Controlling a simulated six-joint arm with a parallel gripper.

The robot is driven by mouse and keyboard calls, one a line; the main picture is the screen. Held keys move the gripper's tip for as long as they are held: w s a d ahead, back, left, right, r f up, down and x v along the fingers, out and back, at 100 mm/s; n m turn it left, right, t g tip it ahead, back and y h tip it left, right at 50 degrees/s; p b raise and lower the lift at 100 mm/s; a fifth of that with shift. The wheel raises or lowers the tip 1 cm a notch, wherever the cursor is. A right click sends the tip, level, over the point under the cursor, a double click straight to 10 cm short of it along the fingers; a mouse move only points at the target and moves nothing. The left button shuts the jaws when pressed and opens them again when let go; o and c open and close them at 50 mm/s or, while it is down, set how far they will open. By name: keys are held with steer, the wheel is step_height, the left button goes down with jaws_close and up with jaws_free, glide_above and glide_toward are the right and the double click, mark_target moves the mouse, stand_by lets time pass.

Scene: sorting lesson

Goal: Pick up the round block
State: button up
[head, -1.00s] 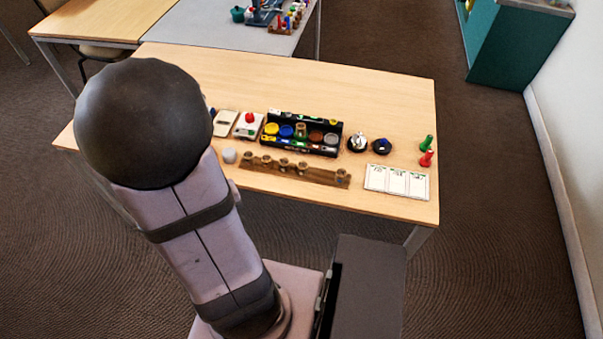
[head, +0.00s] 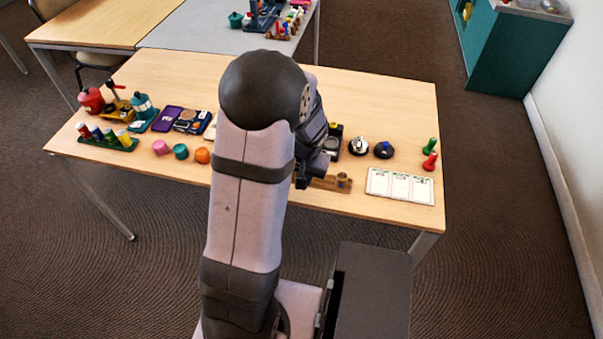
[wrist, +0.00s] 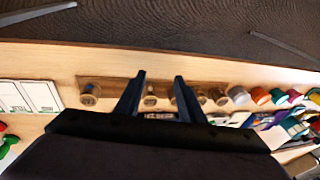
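Several round pieces could be the round block; I cannot tell which is meant. A pink one (head: 160,147), a teal one (head: 181,151) and an orange one (head: 202,155) stand loose along the table's front. In the wrist view a pale one (wrist: 239,94) stands beside the orange one (wrist: 260,96). A wooden strip (wrist: 115,90) holds several knobbed wooden cylinders, one (wrist: 88,98) apart from the others. My gripper (wrist: 160,75) is open and empty, its fingers over the strip's middle; they partly hide the cylinders there. In the head view my arm hides much of the strip.
White cards (head: 392,186) lie right of the strip. Red (head: 430,161) and green (head: 430,146) pegs stand at the right edge.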

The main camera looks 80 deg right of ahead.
steer(key=s+d+r+n+h, duration=0.1)
steer(key=d+r+n+h, duration=0.1)
steer(key=d+n, duration=0.25)
steer(key=shift+d+x, duration=0.15)
steer(key=shift+x, duration=1.8)
steer(key=shift+d+x, duration=0.1)
steer(key=shift+x, duration=1.85)
steer(key=shift+s+r, duration=0.15)
steer(key=c, duration=0.8)
